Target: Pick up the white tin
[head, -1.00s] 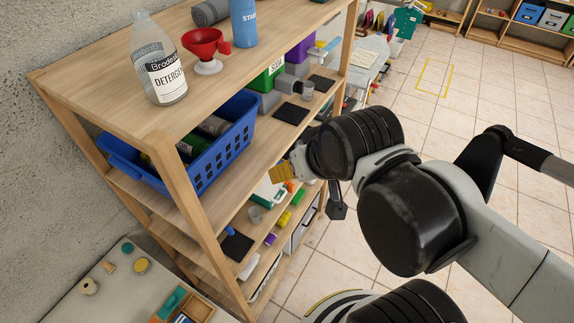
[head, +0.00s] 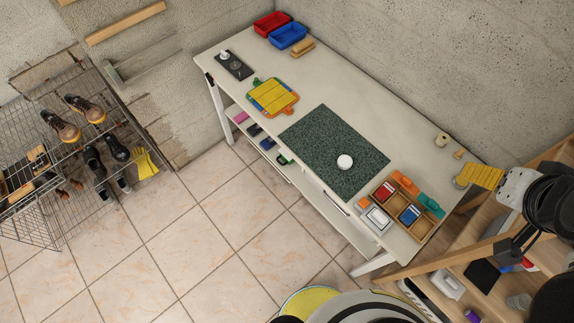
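A small round white tin (head: 344,161) stands on the dark green speckled mat (head: 312,141) on the white table, near the mat's lower right part. My gripper (head: 466,178) is at the right, with its yellow fingers pointing left over the table's right end.
A wooden compartment box (head: 417,234) with small items sits right of the mat. Red and blue trays (head: 288,37) and a yellow board (head: 273,97) are farther left. A wooden shelf (head: 486,246) stands at right, a wire rack (head: 88,140) at left. Tiled floor in front is clear.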

